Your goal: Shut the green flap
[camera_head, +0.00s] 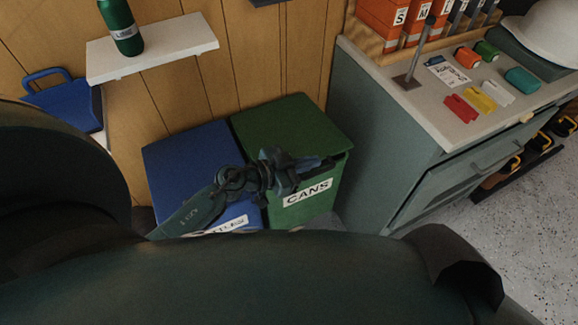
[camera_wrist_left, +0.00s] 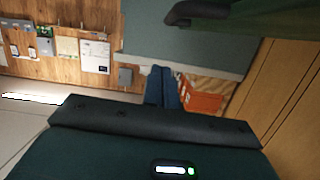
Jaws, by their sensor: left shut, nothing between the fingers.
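The green flap (camera_head: 290,122) is the lid of a green bin labelled CANS (camera_head: 307,193). It lies over the bin top, with a dark strip under its front right edge. I cannot tell how far it stands open. My left gripper (camera_head: 322,163) is shut and empty at the front of the lid, above the CANS label, and hides part of the front edge. I cannot tell if it touches the flap. Its closed fingers show in the left wrist view (camera_wrist_left: 162,88), with a green edge (camera_wrist_left: 275,20) at upper right. My right gripper is not in view.
A blue bin (camera_head: 185,160) stands close on the left, partly behind my left arm. A grey-green cabinet (camera_head: 385,140) stands on the right, with a worktop holding small items. A white shelf (camera_head: 165,50) with a green bottle (camera_head: 121,25) hangs on the wood wall.

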